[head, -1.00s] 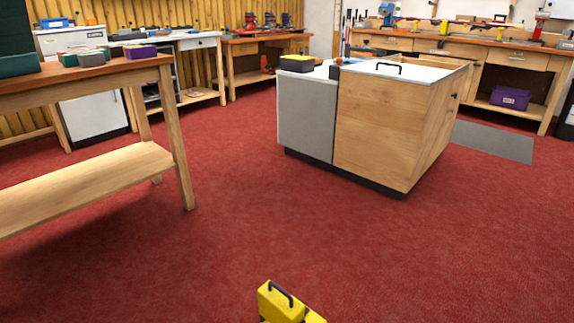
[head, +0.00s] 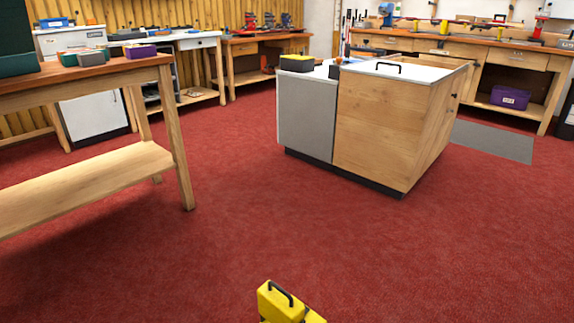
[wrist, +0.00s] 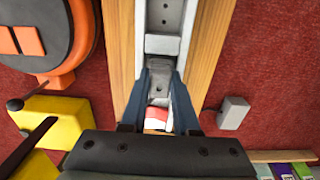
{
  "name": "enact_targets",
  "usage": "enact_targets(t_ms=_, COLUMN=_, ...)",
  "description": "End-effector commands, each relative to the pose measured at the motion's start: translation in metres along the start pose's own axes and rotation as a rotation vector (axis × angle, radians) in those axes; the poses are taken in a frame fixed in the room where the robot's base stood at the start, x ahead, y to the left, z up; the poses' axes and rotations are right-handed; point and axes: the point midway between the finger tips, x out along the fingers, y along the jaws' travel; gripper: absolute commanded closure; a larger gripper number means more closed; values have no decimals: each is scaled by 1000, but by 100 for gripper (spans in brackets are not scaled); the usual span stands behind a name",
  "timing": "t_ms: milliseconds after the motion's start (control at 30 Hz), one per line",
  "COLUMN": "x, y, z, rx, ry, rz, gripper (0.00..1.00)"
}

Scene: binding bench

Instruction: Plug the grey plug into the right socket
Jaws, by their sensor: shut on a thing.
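In the wrist view my gripper (wrist: 160,76) has its two dark blue fingers on either side of a small grey piece, which looks like the grey plug (wrist: 160,72). It is over a pale grey strip (wrist: 163,44) on a wooden board. A red and white thing (wrist: 157,119) shows between the fingers, nearer the palm. The plug's front is hard to make out, and I cannot tell whether it touches the strip. I cannot make out the right socket in either view. My gripper is not in the head view.
An orange and black round thing (wrist: 45,32) and a yellow case (wrist: 50,120) lie left of the board. A small grey box (wrist: 233,112) is to its right. In the head view, a wooden cabinet (head: 385,130) and a workbench (head: 85,75) stand around open red carpet.

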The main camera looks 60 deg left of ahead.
Motion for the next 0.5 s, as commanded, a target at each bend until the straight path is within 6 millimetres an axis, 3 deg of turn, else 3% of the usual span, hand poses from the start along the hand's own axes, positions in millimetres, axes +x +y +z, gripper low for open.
enact_targets(t_ms=400, x=3, y=0, z=0, rx=0, ry=0, rz=1, gripper=100)
enact_targets(t_ms=433, x=3, y=0, z=0, rx=0, ry=0, rz=1, gripper=69)
enact_targets(t_ms=500, x=3, y=0, z=0, rx=0, ry=0, rz=0, gripper=57)
